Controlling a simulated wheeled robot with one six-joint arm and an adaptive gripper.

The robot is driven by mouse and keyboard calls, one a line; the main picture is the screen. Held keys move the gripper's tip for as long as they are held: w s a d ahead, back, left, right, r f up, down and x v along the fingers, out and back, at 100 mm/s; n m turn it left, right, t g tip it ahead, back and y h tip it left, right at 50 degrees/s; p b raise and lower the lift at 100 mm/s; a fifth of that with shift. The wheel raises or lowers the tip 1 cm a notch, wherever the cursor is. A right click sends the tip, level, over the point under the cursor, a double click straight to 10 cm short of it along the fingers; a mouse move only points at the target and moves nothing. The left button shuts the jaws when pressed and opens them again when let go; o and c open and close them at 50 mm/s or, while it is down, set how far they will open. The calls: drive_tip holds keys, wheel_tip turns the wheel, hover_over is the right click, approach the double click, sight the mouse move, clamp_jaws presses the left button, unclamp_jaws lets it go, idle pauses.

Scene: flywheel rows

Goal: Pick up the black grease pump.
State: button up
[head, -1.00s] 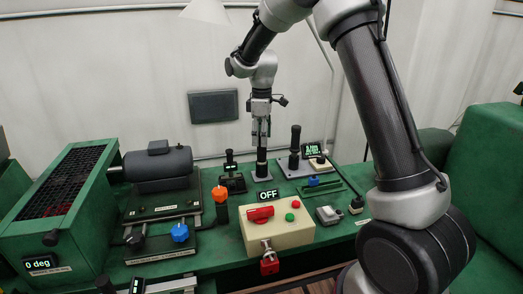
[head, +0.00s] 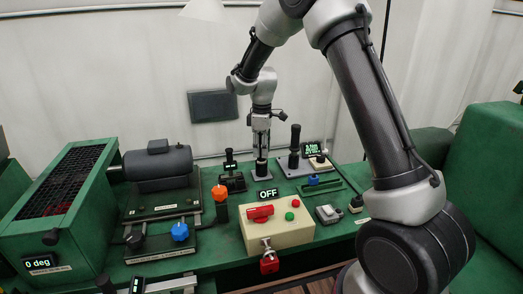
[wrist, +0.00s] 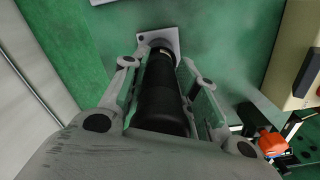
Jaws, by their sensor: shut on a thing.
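The black grease pump (wrist: 162,95) is a dark upright cylinder between the two fingers of my gripper in the wrist view. My gripper (wrist: 166,60) is shut on it, with one finger on each side. The pump's foot is at a light grey plate (wrist: 170,37) with a hole in its corner. In the head view my gripper (head: 261,150) points straight down over the pump (head: 261,165), which is mostly hidden by the fingers. The grey plate (head: 264,176) lies on the green bench. I see no clear gap between pump and plate.
A black handle on a plate (head: 295,142) stands close on the right, and a small black device (head: 231,175) on the left. The cream switch box (head: 280,230) is in front. A motor (head: 156,167) and green caged housing (head: 62,190) stand further left.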

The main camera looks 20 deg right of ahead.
drive_tip(key=shift+r, duration=0.1)
wheel_tip(320, 180, up, 10)
drive_tip(key=shift+f, duration=0.1)
idle(0.3)
